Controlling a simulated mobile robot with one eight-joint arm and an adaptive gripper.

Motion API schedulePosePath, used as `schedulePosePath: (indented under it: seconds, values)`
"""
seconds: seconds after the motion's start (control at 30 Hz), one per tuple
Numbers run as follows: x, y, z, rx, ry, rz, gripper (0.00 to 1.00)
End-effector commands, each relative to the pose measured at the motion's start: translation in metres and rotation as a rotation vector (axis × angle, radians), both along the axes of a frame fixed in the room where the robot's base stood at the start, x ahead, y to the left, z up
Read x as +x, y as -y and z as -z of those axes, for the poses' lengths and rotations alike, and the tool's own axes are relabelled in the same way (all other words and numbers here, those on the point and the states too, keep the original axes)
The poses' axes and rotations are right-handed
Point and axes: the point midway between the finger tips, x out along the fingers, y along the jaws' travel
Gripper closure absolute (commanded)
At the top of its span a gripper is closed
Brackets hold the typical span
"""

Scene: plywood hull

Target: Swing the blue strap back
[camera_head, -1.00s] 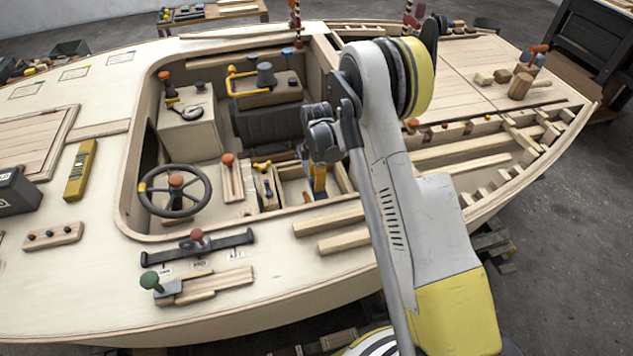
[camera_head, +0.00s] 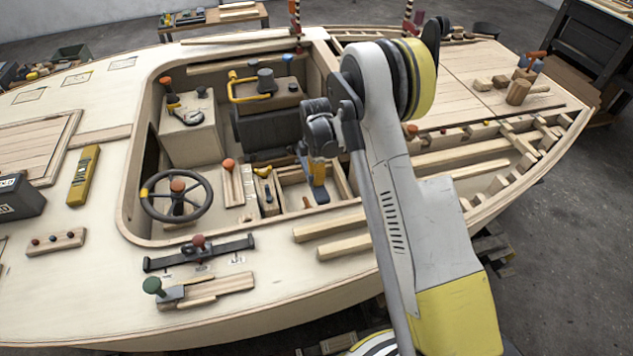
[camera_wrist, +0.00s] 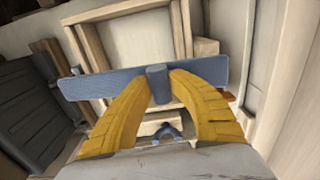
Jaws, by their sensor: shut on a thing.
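The blue strap (camera_wrist: 105,86) is a flat blue-grey bar that lies across the wrist view, with a short round knob (camera_wrist: 157,84) standing up near its middle. My gripper (camera_wrist: 162,80) has its two yellow fingers closed around this knob, one on each side. In the head view, my gripper (camera_head: 317,174) is small and partly hidden behind my arm. The blue strap also shows there (camera_head: 321,195), beside a wooden-framed opening at the right end of the cockpit.
The wooden frame (camera_wrist: 92,43) lies beneath the strap. A black slatted panel (camera_wrist: 30,112) stands at left in the wrist view. A steering wheel (camera_head: 176,193), levers and a black strap with a red knob (camera_head: 198,252) sit farther left on the hull.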

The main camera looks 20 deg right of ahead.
Motion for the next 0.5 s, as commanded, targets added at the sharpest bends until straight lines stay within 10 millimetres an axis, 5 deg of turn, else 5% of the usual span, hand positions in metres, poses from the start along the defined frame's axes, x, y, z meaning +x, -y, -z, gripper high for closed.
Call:
schedulePosePath:
  seconds: [0.5]
  values:
    - [0.065,0.0,-0.075,0.0,0.006,0.0,1.0]
